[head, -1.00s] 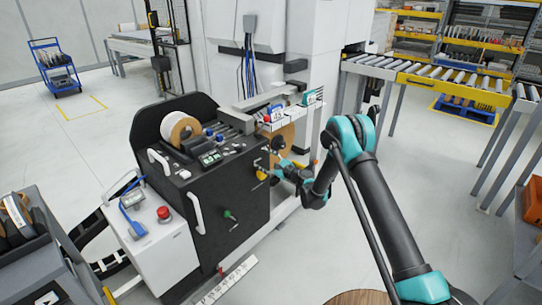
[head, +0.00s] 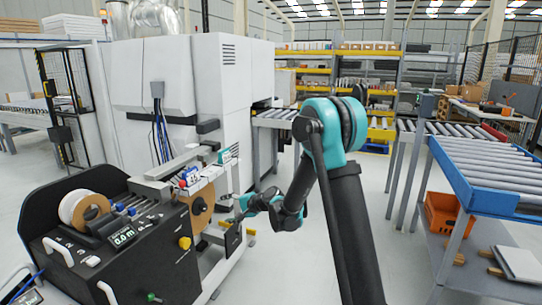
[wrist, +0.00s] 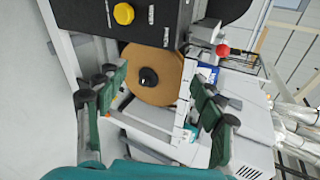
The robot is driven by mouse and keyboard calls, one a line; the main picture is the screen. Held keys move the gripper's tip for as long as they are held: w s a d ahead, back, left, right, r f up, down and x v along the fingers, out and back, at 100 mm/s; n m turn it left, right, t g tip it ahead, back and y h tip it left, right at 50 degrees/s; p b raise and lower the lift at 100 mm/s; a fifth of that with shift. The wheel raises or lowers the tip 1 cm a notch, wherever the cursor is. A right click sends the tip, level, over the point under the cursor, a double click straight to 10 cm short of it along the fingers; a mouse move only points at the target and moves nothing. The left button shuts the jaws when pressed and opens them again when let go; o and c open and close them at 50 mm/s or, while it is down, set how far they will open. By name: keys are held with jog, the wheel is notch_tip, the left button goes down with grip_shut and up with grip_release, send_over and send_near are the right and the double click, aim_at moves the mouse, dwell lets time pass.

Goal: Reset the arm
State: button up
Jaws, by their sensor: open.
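My gripper (head: 236,216) is at the end of my teal and black arm in the head view, small and partly blended with the machine behind it. In the wrist view my gripper (wrist: 158,88) shows two dark green fingers spread wide, with nothing held between them. Beyond the gap is a brown disc-shaped roll (wrist: 145,65) with a black hub, on the side of the edge banding machine. This roll also shows in the head view (head: 203,212), just left of my gripper. I cannot tell the exact distance between them.
The black machine (head: 165,255) with a white tape roll (head: 75,207) stands at lower left. A large white cabinet (head: 232,90) is behind it. A roller conveyor (head: 490,172) with an orange crate (head: 445,215) below stands at right. Clear floor lies between machine and conveyor.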

jog(key=s+d+f+n+g+h, duration=0.1)
jog(key=s+d+h, duration=0.4)
jog(key=s+d, duration=1.2)
jog(key=s+d+f+n+h, duration=0.3)
jog(key=s+d+n+h, duration=0.3)
jog(key=s+d, duration=1.1)
jog(key=d, duration=0.3)
jog(key=shift+f+g, duration=0.2)
jog(key=shift+g, duration=0.2)
jog(key=shift+a, duration=0.15)
